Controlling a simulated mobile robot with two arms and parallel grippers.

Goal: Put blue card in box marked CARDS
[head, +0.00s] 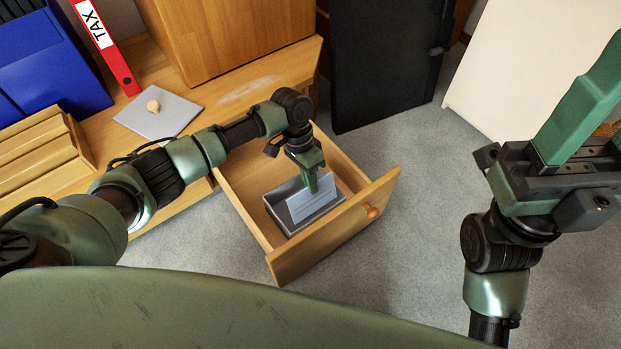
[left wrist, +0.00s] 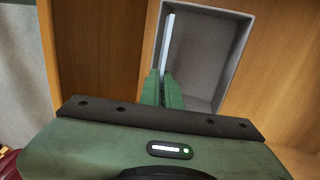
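A pale blue-grey card (head: 312,204) with faint lines of print is held upright between the fingers of my left gripper (head: 313,180). In the left wrist view the card (left wrist: 168,42) shows edge-on between the green fingers (left wrist: 163,88), which are shut on it. A grey open box (head: 287,216) sits inside the open drawer, and the card's lower part is at or within its opening. In the left wrist view the box (left wrist: 238,60) looks empty apart from the card, which is near its left wall. No CARDS marking shows. My right gripper (head: 590,100) is raised at the right, away from the drawer.
The wooden drawer (head: 290,268) stands pulled out, with a round knob (head: 371,211) on its front. On the desk are a grey plate with a knob (head: 160,117), a red TAX binder (head: 107,45) and a blue file holder (head: 50,65). Grey carpet right of the drawer is clear.

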